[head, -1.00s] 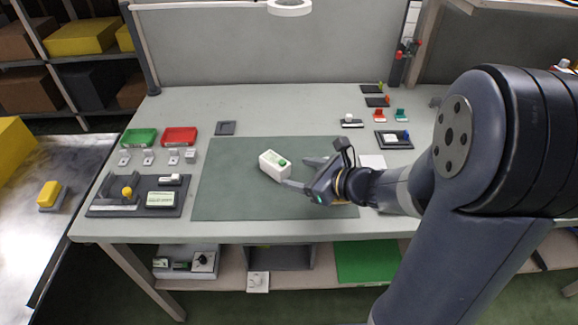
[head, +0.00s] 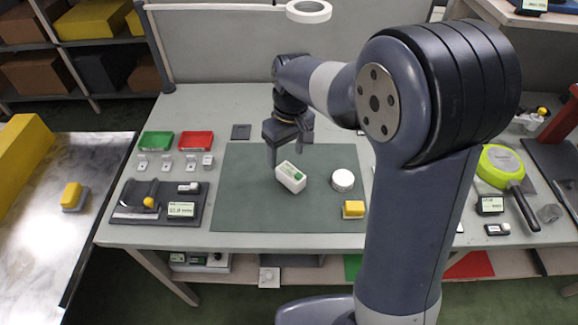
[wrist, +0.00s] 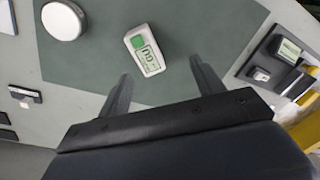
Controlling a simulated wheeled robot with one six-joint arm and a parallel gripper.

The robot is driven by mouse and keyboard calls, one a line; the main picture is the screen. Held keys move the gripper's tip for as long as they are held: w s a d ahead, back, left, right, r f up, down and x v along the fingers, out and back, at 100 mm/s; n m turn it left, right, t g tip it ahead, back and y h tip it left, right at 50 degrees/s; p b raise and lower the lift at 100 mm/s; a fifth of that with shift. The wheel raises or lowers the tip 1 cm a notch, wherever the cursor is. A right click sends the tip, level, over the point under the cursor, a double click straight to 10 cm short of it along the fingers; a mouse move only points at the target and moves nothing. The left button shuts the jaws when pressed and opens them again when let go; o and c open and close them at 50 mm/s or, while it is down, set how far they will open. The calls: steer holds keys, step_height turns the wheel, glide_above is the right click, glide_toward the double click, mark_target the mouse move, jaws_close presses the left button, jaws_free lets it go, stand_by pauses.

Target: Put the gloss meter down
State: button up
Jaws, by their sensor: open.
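The gloss meter, which I take to be the white box with a green button (head: 290,176), lies on the dark green mat (head: 240,210). In the wrist view the gloss meter (wrist: 145,50) shows its small green display face up, just beyond my fingertips. My gripper (head: 286,158) points down just behind it in the head view. In the wrist view my gripper (wrist: 160,84) has its two fingers wide apart with nothing between them. Whether a finger touches the meter I cannot tell.
A white round tub (head: 343,180) and a yellow-topped block (head: 353,209) stand on the mat right of the meter. A dark fixture tray (head: 190,213) stands left of the mat. Green (head: 156,141) and red (head: 189,141) trays are at back left. The mat's front left is clear.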

steer(key=n, duration=0.1)
steer(key=h, duration=0.1)
glide_above(291, 172)
steer(key=f, duration=0.4)
steer(key=shift+a+f, duration=0.3)
steer(key=shift+a, duration=0.1)
steer(key=f, duration=0.2)
steer(key=f+p, duration=0.1)
steer(key=f, duration=0.1)
steer(key=shift+d+f, duration=0.1)
steer(key=shift+d, duration=0.3)
steer(key=shift+f, duration=0.55)
steer(key=shift+c, duration=0.5)
steer(key=c, duration=1.3)
